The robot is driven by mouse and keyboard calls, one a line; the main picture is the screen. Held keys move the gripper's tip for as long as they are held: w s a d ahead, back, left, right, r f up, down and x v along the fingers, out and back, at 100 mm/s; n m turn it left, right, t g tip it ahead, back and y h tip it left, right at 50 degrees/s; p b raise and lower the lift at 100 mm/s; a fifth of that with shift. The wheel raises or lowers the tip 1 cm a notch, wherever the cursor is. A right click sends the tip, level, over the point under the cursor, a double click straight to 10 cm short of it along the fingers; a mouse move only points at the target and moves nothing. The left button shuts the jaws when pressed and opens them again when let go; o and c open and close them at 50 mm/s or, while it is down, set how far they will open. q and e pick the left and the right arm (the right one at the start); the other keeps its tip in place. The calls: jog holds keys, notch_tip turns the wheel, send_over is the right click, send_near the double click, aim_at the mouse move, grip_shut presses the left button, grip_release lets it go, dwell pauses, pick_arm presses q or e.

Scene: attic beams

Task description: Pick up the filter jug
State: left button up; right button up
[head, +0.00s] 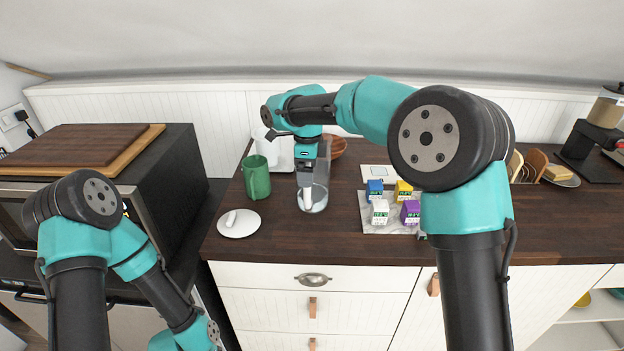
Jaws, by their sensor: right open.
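The filter jug (318,201) appears to be the clear vessel with a white handle in the head view. It stands upright on the dark wooden counter, left of the picture's middle. My right gripper (306,183) points down at the jug from above, its jaws open around or just beside the white handle. I cannot tell whether the fingers touch it, and the gripper hides part of the jug. My left arm reaches down at the lower left, and its gripper is out of the picture.
A green mug (257,180) stands close left of the jug, and a white round plate or lid (238,223) lies in front of it. A brown bowl (338,148) is behind. Several small cartons (380,212) stand on a marbled board to the right. Counter between jug and board is clear.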

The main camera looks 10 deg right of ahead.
jog(key=c, duration=1.3)
jog(key=shift+r, duration=0.15)
jog(key=shift+r, duration=1.65)
jog(key=s+a+r, duration=0.1)
jog(key=s, duration=1.4)
jog(key=shift+s+a+r, duration=0.2)
jog(key=shift+s+r, duration=0.05)
jog(key=shift+s, duration=0.15)
